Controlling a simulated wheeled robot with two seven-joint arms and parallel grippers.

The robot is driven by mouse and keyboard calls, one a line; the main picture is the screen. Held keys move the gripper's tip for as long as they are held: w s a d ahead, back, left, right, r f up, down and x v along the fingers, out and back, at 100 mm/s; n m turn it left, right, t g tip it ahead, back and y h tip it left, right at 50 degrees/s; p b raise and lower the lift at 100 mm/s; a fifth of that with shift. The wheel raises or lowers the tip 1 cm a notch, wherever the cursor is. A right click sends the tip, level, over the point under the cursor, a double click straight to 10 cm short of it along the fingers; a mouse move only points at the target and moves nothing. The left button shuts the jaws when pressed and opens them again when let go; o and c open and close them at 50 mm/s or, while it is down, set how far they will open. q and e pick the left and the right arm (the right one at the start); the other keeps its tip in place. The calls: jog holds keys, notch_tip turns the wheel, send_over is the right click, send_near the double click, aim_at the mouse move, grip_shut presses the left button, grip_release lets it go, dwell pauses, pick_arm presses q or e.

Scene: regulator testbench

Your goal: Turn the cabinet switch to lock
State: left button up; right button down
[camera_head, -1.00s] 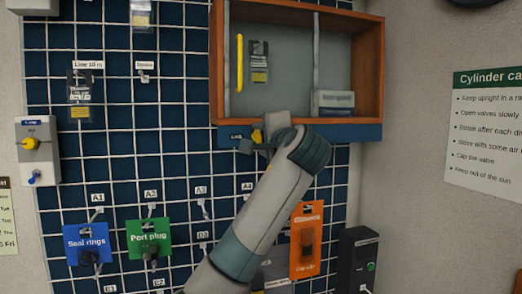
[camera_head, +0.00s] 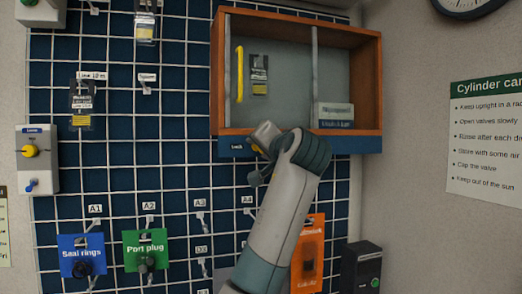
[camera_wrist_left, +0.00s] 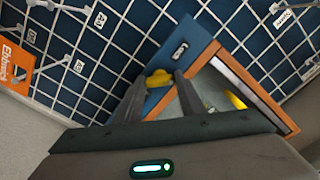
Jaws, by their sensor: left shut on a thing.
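The open wooden cabinet (camera_head: 372,90) hangs on the grid wall. Its blue strip (camera_head: 345,143) below carries a label reading Lock. The yellow cabinet switch (camera_head: 256,149) sits on this strip just right of the label, mostly covered by my gripper. In the wrist view the yellow switch (camera_wrist_left: 158,77) lies between the fingertips, beside the blue labelled plate (camera_wrist_left: 183,50). My left gripper (camera_head: 261,157) is shut on the switch. The switch's exact pointing direction is hard to tell. My right gripper is not in view.
Inside the cabinet are a yellow bar (camera_head: 240,74), a hanging packet (camera_head: 259,75) and a box (camera_head: 335,115). A panel with another yellow knob (camera_head: 30,151) is at left. Blue (camera_head: 82,256), green (camera_head: 146,250) and orange (camera_head: 309,255) cards hang below, the orange one partly behind my arm.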

pick_arm(q)
jog(key=shift+f, duration=0.25)
jog(key=o, duration=1)
jog(key=shift+o, duration=0.2)
jog(key=shift+r, duration=0.15)
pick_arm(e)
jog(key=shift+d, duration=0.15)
pick_arm(q)
jog(key=shift+s, duration=0.1)
jog(key=b+v, duration=0.6)
jog(key=v, duration=1.1)
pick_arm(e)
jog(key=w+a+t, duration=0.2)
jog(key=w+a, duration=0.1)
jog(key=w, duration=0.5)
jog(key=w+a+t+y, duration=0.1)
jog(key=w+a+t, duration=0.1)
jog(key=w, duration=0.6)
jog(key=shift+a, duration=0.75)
